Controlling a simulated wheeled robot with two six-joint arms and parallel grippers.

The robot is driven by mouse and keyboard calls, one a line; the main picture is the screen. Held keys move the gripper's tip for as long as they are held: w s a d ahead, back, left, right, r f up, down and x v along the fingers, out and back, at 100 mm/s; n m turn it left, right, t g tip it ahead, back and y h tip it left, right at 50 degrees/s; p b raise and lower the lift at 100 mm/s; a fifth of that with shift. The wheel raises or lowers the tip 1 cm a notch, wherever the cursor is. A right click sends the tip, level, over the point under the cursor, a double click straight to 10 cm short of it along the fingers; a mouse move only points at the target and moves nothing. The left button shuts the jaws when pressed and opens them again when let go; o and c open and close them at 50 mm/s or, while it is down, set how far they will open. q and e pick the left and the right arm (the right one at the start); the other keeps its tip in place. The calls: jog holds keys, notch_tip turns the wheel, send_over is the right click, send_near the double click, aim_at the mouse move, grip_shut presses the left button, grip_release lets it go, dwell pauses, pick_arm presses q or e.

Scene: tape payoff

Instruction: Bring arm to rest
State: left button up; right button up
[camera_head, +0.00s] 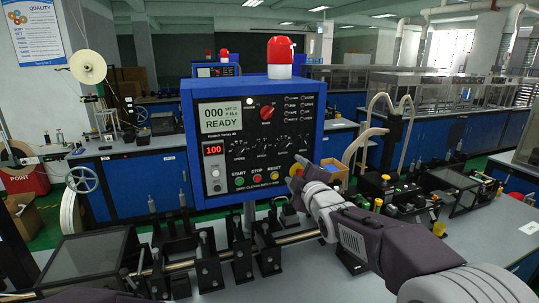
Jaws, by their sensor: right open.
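My right arm reaches in from the lower right. Its gripper (299,167) is open, close to the lower right corner of the blue control box (188,140), near its row of buttons. I cannot tell whether the fingertips touch the box. The box front shows a "000 READY" display (227,119), a red "100" readout (213,149), a red knob (267,112), and green, red and yellow buttons. My left gripper is not in view; a dark shape at the bottom left edge may be part of my left arm.
A red beacon (279,57) stands on the box. Below it, a metal shaft (178,265) runs through black brackets on the grey bench. A dark-lidded case (88,258) is at lower left. Bare bench shows at bottom centre.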

jog(key=s+d+f+m+g+h, duration=0.1)
jog(key=s+d+f+m+g, duration=0.15)
jog(key=f, duration=0.45)
jog(key=s+d+f+m+g+h, duration=0.2)
jog(key=s+d+f, duration=0.2)
jog(key=f, duration=0.3)
jog(key=s+d+f+m+g, duration=0.1)
jog(key=s+f+m+g, duration=0.4)
jog(key=s+f, duration=0.4)
jog(key=s+d+f+m+g, duration=0.2)
jog(key=s+f+m+g, duration=0.4)
jog(key=s, duration=1.1)
notch_tip(320, 180, down, 4)
jog(key=shift+s+f+m, duration=0.1)
jog(key=shift+s+m, duration=0.25)
